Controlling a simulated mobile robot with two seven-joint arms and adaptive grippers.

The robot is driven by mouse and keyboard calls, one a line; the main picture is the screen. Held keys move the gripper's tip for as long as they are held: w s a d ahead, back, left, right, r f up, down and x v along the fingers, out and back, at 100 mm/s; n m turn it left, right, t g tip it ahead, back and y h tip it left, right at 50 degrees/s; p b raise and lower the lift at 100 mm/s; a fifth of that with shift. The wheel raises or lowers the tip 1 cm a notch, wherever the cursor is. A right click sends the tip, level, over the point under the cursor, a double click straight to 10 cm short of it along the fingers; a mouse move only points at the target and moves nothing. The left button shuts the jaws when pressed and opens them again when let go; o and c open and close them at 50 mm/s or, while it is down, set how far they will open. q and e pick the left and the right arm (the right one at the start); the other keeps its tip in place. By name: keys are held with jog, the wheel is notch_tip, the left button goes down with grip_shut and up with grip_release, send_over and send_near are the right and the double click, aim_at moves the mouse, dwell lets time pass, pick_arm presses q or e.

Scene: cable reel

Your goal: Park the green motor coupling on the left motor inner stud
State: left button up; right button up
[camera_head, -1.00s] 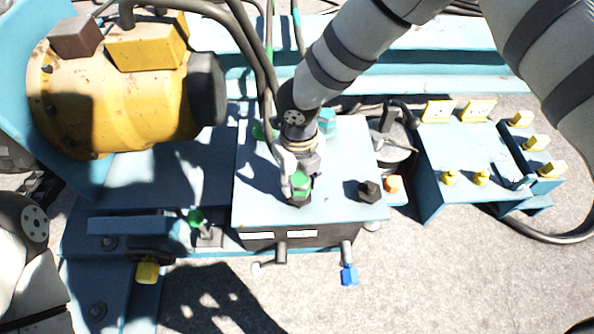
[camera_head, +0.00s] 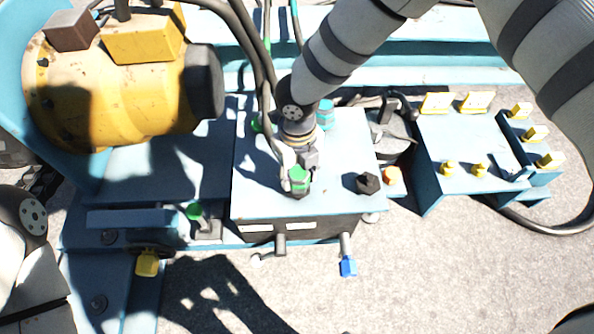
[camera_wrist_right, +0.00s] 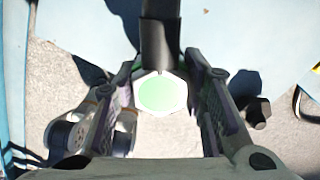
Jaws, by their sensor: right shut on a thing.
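The green coupling (camera_head: 299,175) is at the front middle of the blue block top (camera_head: 265,205). It looks to be over a dark hex base there; I cannot tell whether it rests on it or is lifted. My right gripper (camera_head: 299,166) comes down on it from above and is shut on it. In the right wrist view the green round face (camera_wrist_right: 160,93) lies between my two fingers, under a dark hose end. A bare dark hex stud (camera_head: 368,183) stands to the right on the same top. I cannot tell which stud is the left motor inner one. My left gripper is out of view.
A yellow motor (camera_head: 110,95) stands at the left. Dark hoses (camera_head: 262,60) run down close to my right gripper. A green-topped fitting (camera_head: 194,211) sits left of the block, a blue one (camera_head: 348,266) hangs in front. A panel with yellow fittings (camera_head: 470,150) is at the right.

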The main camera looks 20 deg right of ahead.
jog(key=shift+f, duration=0.2)
jog(key=o, duration=1.3)
jog(key=shift+o, duration=0.2)
notch_tip(320, 180, up, 12)
